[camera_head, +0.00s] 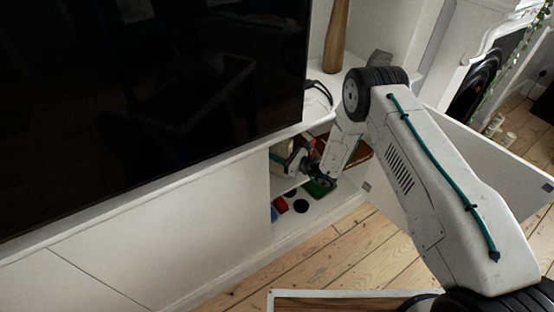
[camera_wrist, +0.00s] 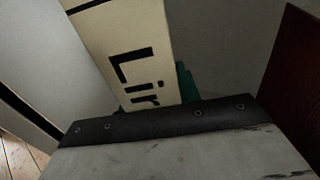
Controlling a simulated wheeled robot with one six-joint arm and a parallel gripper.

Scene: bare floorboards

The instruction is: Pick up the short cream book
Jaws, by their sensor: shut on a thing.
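The short cream book (camera_wrist: 128,50) fills the upper middle of the wrist view, with large black letters reading "Lir" on its face. In the head view a small cream part of it (camera_head: 283,153) shows at the left of the open cabinet compartment. My gripper (camera_head: 303,167) reaches into the compartment and is shut on the cream book. Its fingertips are mostly hidden behind its own dark body in the wrist view. I cannot tell whether the book is clear of the shelf.
The white cabinet (camera_head: 150,240) has an open door (camera_head: 490,160) to the right of my arm. A reddish-brown item (camera_head: 358,150) is close to my arm. A green item (camera_head: 318,188) and red and blue items lie low inside. A large black screen (camera_head: 150,90) stands above.

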